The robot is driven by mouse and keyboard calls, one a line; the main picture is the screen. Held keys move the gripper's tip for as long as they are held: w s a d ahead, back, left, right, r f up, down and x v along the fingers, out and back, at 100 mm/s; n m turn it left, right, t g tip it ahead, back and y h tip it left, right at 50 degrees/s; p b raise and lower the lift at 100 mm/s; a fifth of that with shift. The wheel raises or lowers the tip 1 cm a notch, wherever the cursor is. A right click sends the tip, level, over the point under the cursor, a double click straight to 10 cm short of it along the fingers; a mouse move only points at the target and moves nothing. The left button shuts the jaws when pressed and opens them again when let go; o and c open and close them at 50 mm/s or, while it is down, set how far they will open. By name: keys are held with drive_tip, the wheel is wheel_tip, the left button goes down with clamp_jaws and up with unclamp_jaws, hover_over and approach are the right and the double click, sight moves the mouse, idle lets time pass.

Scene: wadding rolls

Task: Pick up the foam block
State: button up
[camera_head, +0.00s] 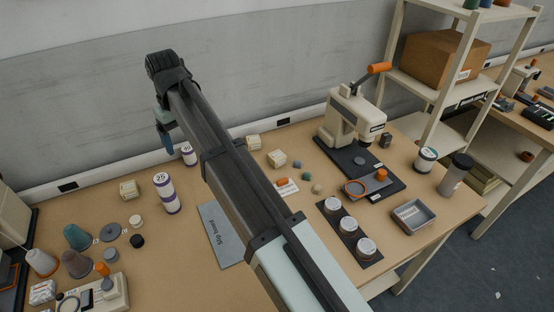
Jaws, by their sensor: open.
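I cannot tell for certain which thing is the foam block. Several cream, block-like pieces lie on the workbench: one at the left (128,190), one at the back (253,142) beside my arm, and another (277,158) just right of it. They look banded or lined, and their material is too small to make out. My arm crosses the middle of the view from the bottom to the upper left. Its far end bends down in front of the wall, and my gripper cannot be made out there. No block is seen held.
A grey slip board (212,228) lies partly under my arm's line. A cream press (350,118), lidded jars (348,225) and a grey tray (413,215) stand right. A shelf rack (436,95) rises beyond.

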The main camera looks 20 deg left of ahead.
drive_tip(key=w+d+f+m, duration=0.2)
drive_tip(key=w+d, duration=0.6)
drive_tip(key=w, duration=0.2)
hover_over(279, 156)
drive_tip(key=shift+f, duration=2.7)
wheel_tip(279, 156, down, 13)
drive_tip(key=shift+f, duration=0.1)
drive_tip(key=c, duration=1)
drive_tip(key=shift+r, duration=0.2)
